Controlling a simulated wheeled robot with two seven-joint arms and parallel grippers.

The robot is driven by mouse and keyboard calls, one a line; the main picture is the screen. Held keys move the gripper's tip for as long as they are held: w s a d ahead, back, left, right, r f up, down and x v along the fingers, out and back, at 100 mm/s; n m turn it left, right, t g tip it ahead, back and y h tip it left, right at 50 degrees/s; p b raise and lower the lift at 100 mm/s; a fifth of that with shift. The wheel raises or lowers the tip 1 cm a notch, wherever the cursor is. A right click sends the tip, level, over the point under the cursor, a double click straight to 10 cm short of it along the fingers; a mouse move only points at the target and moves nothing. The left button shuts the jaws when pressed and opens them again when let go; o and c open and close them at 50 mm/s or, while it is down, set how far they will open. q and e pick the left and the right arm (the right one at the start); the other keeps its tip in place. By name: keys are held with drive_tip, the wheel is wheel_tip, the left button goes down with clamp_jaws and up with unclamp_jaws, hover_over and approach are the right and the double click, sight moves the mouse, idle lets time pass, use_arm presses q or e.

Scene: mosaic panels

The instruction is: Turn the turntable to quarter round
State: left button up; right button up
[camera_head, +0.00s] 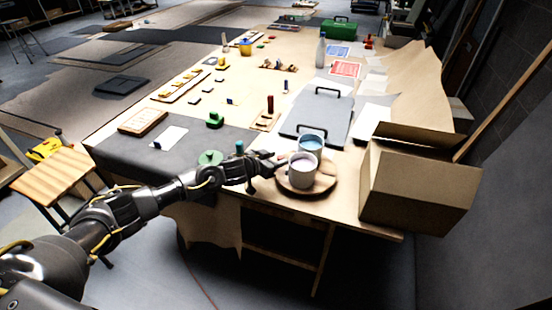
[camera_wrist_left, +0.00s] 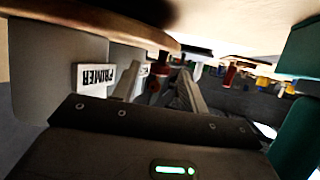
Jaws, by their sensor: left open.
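The turntable is a round wooden disc (camera_head: 328,183) near the table's front right corner. A pale can with light contents (camera_head: 302,176) and a can with blue contents (camera_head: 311,145) stand on it. My left gripper (camera_head: 276,163) is at the disc's left side, close to the cans; contact cannot be told. In the left wrist view, which looks upside down, the open fingers (camera_wrist_left: 158,88) point at a blurred background. The wooden rim (camera_wrist_left: 130,28) crosses the top, and a grey can labelled PRIMER (camera_wrist_left: 60,70) stands left of the fingers. My right gripper is out of view.
An open cardboard box (camera_head: 415,190) stands right of the turntable. The dark mat (camera_head: 130,165) has free room.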

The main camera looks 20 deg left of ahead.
use_arm(q)
drive_tip(key=shift+d, duration=0.1)
clamp_jaws()
idle(0.3)
